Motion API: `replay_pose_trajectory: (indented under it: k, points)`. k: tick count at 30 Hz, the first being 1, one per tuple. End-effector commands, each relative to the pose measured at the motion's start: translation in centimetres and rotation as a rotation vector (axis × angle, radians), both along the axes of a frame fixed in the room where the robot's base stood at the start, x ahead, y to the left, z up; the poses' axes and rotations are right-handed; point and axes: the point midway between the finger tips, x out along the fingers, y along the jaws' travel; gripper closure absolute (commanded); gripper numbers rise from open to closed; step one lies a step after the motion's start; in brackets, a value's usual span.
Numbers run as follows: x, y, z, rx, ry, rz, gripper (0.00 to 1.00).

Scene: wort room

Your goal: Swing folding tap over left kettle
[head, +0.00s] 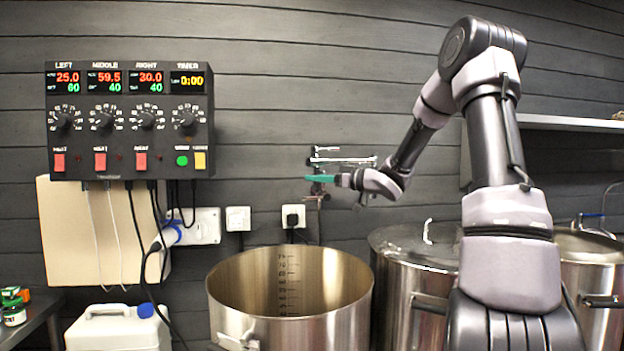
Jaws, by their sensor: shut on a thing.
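The folding tap (340,160) is a thin metal arm mounted on the dark plank wall, folded close to the wall, above and right of the left kettle. The left kettle (230,318) is a large open steel pot with a level scale inside its wall. My gripper (320,179), with teal fingers, is at the tap's lower part from the right and is shut on it. The exact contact is too small to make out. My arm reaches in from the right.
A lidded middle kettle (395,300) stands right of the left kettle, and another kettle (597,290) stands at far right. A control box (130,120) with hanging cables is on the wall at left. A white canister (115,330) stands left of the left kettle.

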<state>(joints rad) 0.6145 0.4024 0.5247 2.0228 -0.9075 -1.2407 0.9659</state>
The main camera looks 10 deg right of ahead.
Motion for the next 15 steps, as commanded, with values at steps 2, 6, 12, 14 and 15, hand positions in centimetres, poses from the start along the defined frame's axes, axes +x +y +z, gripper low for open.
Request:
replay_pose_trajectory:
  k: [2, 6, 12, 14, 15]
  points:
    - [-0.41, -0.14, 0.04, 0.0, 0.0, -0.001, 1.0]
    - [-0.71, -0.28, 0.07, 0.0, -0.001, -0.001, 1.0]
    - [-0.73, -0.3, 0.07, 0.001, -0.002, -0.001, 1.0]
    - [-0.73, -0.3, 0.08, 0.001, -0.002, -0.001, 1.0]
    - [-0.72, -0.31, 0.08, 0.001, -0.002, -0.002, 1.0]
